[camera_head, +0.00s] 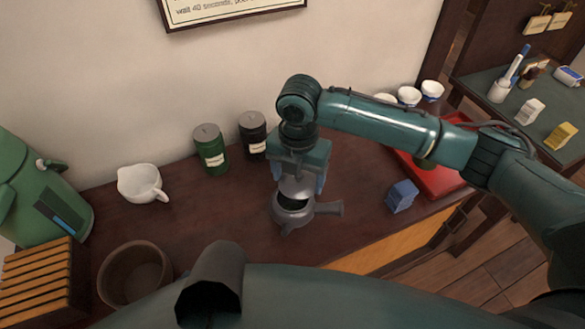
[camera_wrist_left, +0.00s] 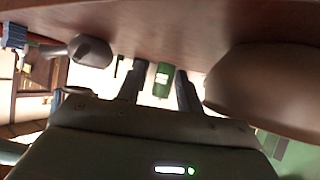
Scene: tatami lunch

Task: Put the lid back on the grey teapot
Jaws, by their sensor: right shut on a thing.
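The grey teapot (camera_head: 292,216) stands on the dark wooden counter, its side handle pointing right and its dark opening partly showing. My right gripper (camera_head: 299,180) points down over it, shut on the grey lid (camera_head: 298,188). The lid is just above the opening, with a dark gap visible below it; the gripper hides its knob. In the left wrist view, my left gripper (camera_wrist_left: 159,92) has its fingers apart with nothing held between them. The teapot (camera_wrist_left: 90,50) shows to their left in that view.
A green canister (camera_head: 211,153) and a black canister (camera_head: 252,135) stand behind the teapot. A white pitcher (camera_head: 142,184) and a brown bowl (camera_head: 134,274) are to the left. A blue box (camera_head: 402,196) and a red tray (camera_head: 440,178) are to the right.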

